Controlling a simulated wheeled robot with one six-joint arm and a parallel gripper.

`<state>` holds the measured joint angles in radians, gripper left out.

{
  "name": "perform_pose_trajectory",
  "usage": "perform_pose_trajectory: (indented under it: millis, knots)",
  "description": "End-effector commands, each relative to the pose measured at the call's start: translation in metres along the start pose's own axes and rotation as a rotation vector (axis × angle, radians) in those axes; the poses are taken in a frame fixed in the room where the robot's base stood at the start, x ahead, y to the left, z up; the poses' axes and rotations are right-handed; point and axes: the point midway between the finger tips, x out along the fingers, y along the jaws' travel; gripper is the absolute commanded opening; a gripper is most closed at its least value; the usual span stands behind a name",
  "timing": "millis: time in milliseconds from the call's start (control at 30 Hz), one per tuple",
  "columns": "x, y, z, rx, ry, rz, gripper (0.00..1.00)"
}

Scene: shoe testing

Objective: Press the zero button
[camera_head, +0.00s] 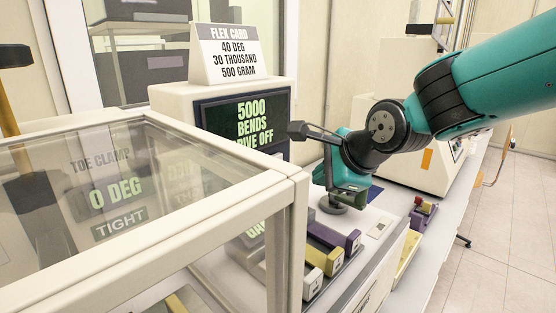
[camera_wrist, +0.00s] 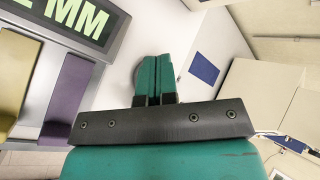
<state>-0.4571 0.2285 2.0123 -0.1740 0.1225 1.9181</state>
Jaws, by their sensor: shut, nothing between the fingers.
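My teal gripper (camera_head: 342,186) points down over the white top of the bench machine, right of the screen. In the wrist view its two fingers (camera_wrist: 157,78) are together with nothing between them. A round dark grey piece (camera_head: 333,207) sits directly under the fingertips; a grey rounded edge shows behind the fingers in the wrist view. I cannot tell whether the fingers touch it, and no label reading zero is legible. Purple (camera_head: 349,241) and yellow (camera_head: 334,262) block-shaped keys lie in front of the gripper; they also show at left in the wrist view.
A glass-topped case (camera_head: 150,215) with a cream frame fills the left foreground. The screen (camera_head: 252,121) reads "5000 BENDS", with a flex card (camera_head: 226,54) above. A small purple device with a red knob (camera_head: 418,203) stands right. Open floor lies far right.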

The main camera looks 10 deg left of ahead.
Motion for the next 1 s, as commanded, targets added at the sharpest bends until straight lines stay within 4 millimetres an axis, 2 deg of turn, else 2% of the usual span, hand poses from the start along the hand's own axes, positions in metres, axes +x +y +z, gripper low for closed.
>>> perform_pose_trajectory:
  millis: [300,500,1000]
  knots:
    - [0.031,-0.023,0.026,-0.002,-0.002,0.003,0.00]
    - [0.043,-0.032,0.034,-0.003,-0.002,0.002,0.00]
    - [0.048,-0.034,0.037,-0.002,-0.002,0.001,0.00]
